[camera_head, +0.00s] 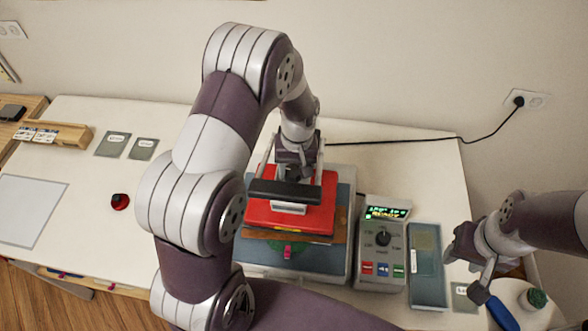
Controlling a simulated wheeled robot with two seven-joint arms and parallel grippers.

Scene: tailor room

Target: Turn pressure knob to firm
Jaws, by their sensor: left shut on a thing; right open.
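The pressure knob is likely the black round knob (383,239) on the face of a grey control box (367,282), right of the press. Small labels surround it, too small to read, and I cannot tell its setting. A lit green display (387,212) is above it, and red, blue and green-marked buttons are below. My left gripper (296,172) is shut at the black handle (285,191) of the red press top (318,215); its fingertips are partly hidden. My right gripper (464,246) is open at the right, beyond the grey-blue tray and apart from the knob.
A grey-blue tray (428,291) lies right of the control box. A blue-handled tool (502,312) and a white container with a green cap (536,298) are at lower right. A red button (120,201) is on the left table. My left arm covers the middle.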

